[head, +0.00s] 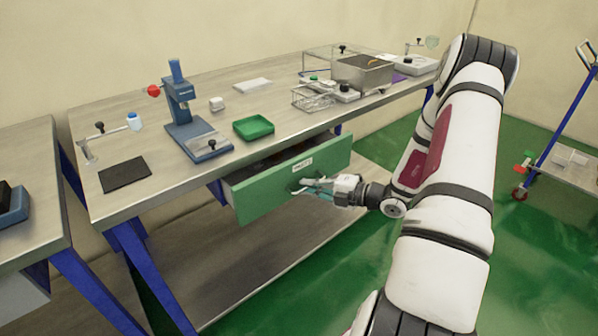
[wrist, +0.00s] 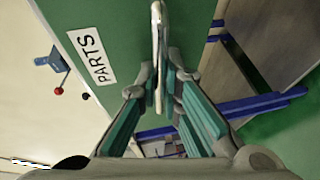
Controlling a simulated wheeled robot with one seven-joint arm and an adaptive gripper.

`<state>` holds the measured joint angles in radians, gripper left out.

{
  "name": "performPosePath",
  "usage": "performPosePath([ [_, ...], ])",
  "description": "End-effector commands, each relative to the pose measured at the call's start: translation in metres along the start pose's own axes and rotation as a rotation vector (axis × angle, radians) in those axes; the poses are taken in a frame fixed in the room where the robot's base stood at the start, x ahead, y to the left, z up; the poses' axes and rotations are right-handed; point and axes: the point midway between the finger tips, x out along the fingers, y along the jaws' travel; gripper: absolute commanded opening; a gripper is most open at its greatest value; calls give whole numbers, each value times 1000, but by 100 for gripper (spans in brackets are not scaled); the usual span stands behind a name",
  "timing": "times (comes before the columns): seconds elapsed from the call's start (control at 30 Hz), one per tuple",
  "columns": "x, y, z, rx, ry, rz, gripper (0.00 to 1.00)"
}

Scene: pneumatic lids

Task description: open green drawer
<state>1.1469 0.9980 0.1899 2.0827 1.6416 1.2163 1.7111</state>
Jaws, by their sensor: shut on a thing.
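The green drawer (head: 268,192) hangs under the workbench and stands partly pulled out, with a gap behind its front where some contents show. A white label reading PARTS is on its front. My gripper (head: 312,187) is at the right part of the drawer front. In the wrist view, my gripper's teal-padded fingers (wrist: 160,85) are closed around the drawer's metal handle (wrist: 157,30), a thin pale bar. The drawer front (wrist: 125,35) fills the upper part of that view.
The workbench (head: 240,95) carries a blue press (head: 182,105), a green tray (head: 253,127), a black mat (head: 125,174) and a metal box (head: 362,75). A lower shelf (head: 250,255) lies beneath. A cart (head: 565,150) stands at right on green floor.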

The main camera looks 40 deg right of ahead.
Motion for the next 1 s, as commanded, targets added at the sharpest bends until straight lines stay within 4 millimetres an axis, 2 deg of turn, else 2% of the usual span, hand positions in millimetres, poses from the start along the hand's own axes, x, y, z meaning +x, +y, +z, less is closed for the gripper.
performPosePath([
  [0.03, -17, -1, -6, 9, -4, -3, 0],
  [0.1, -35, -5, -13, 8, -5, -2, 0],
  [0.5, -131, -28, -54, 7, -5, -1, 0],
  [0.73, -170, -38, -70, 4, -4, -1, 0],
  [1.0, -192, -43, -79, 2, -3, 0, 0],
])
